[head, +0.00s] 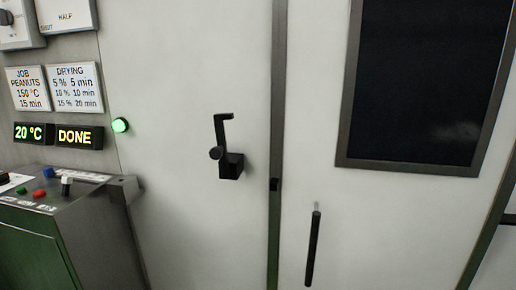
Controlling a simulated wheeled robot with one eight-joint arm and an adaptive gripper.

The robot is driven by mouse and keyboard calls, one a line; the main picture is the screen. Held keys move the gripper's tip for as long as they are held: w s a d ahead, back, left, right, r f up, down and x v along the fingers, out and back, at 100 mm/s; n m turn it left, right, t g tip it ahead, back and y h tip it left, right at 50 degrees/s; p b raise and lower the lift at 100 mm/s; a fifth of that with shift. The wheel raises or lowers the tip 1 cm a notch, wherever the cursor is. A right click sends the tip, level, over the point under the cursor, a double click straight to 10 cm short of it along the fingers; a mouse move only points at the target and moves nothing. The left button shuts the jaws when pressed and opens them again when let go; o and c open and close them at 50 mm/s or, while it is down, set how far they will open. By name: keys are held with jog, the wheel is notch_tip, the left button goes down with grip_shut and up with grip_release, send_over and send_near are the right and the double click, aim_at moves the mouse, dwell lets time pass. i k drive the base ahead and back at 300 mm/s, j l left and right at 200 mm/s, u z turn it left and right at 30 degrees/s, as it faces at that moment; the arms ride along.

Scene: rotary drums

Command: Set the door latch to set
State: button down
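The door latch (224,148) is a black lever on a block, mounted on the white panel left of the dark vertical seam. Its arm points up from a round knob, with a short bend to the right at the top. No "set" label is readable near it. The door (335,195) right of the seam has a dark window and a long black handle (313,248). The door looks flush with the frame. My gripper does not show in the head view.
A green and grey control console (100,225) with buttons and a small lever juts out at lower left. Displays reading 20 °C and DONE (74,138), a lit green lamp (120,125) and signs are on the wall. The space before the latch looks clear.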

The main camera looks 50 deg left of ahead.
aim_at(220, 153)
jog(key=u, duration=2.35)
